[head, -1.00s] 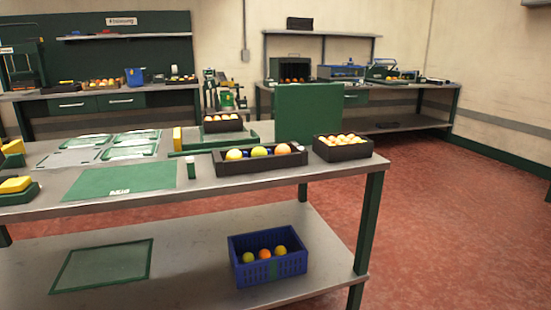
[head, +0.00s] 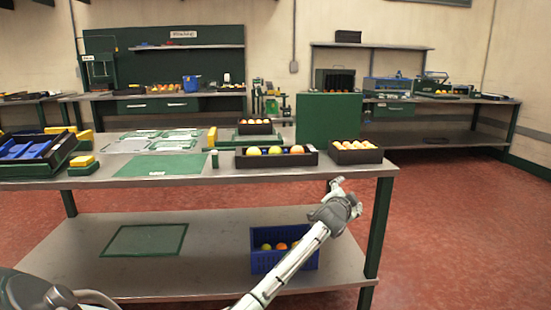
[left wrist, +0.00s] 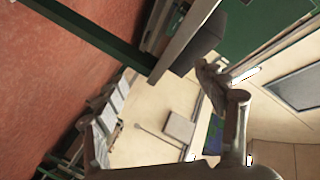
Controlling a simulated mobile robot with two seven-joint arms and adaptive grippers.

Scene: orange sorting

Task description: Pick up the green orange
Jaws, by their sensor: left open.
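A yellow-green orange (head: 275,150) sits between two more orange-coloured ones in a long dark tray (head: 240,161) on the table. Another greenish orange (head: 266,247) lies in the blue crate (head: 285,263) on the lower shelf, with others beside it. The crate is partly hidden by my left arm. My left gripper (head: 343,192) is open and empty, in front of the table's edge, right of and below the long tray. In the left wrist view, the open fingers (left wrist: 158,103) have no orange between them. My right gripper is not in view.
A dark box of oranges (head: 355,157) stands right of the long tray, near the table's right end. A smaller box (head: 255,128) and a green panel (head: 328,119) stand behind. A green mat (head: 162,165) lies clear at left. Red floor is free at right.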

